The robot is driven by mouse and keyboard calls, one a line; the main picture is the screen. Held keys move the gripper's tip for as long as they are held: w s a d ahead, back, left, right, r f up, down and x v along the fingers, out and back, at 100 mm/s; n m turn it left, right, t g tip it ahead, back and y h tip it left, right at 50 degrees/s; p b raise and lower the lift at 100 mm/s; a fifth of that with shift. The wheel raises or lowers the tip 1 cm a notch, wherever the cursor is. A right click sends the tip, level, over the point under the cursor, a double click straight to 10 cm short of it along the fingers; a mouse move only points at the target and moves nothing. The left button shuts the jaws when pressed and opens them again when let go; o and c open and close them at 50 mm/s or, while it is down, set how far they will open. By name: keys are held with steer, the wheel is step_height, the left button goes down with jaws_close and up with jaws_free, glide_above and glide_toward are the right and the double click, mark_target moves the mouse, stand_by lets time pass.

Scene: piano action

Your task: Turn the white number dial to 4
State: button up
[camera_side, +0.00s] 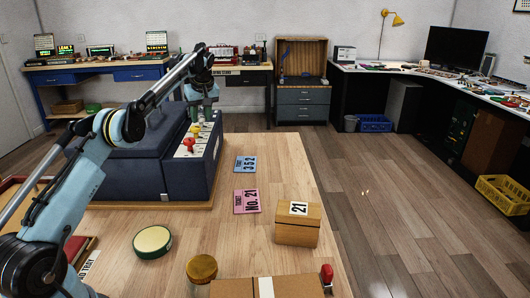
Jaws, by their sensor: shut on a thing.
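A dark blue box (180,180) stands on the wooden table, with a white control panel (185,152) on its sloped right part. A red knob (188,145) and a yellow knob (195,129) show on the panel. My gripper (207,117) points down at the far end of this panel, beyond the yellow knob. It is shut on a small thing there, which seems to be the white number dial. The dial is mostly hidden by the gripper, and its number cannot be read.
A blue card (245,164), a pink card (246,201) and a wooden box marked 21 (297,224) lie right of the blue box. A round green-rimmed tin (152,242) and a brown-lidded jar (201,268) stand nearer. Bare tabletop lies between them.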

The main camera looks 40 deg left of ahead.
steer(key=o, duration=1)
steer(key=m+t, duration=0.1)
steer(key=m, duration=0.2)
steer(key=m+t+h, duration=0.1)
steer(key=m, duration=0.2)
steer(key=shift+s+a+m, duration=0.2)
steer(key=shift+m, duration=0.1)
steer(key=m+h, duration=0.1)
steer(key=m, duration=0.2)
steer(key=m+t+h, duration=0.1)
steer(key=m, duration=0.1)
steer(key=shift+s+a+m, duration=0.1)
steer(key=shift+a+m, duration=0.1)
steer(key=shift+m, duration=0.2)
steer(key=v, duration=1.2)
steer(key=d+f+m+y, duration=0.1)
steer(key=d+m, duration=0.3)
steer(key=d, duration=1)
steer(key=shift+s+d+f+m+t+y, duration=0.15)
steer(key=shift+s+d+f+m+y, duration=0.2)
steer(key=shift+s+d+f+m, duration=0.85)
steer(key=shift+s+d+f+m+t+y, duration=0.3)
steer(key=shift+s+d+f, duration=1.1)
steer(key=shift+s+d, duration=1.1)
steer(key=shift+s+d+f+m+t+y, duration=0.1)
steer(key=shift+s+d+f+m+y, duration=0.25)
steer(key=shift+s+d+f+m, duration=1.05)
steer(key=shift+s+d+r+n, duration=0.15)
steer(key=shift+d+n, duration=0.35)
steer(key=shift+d, duration=0.3)
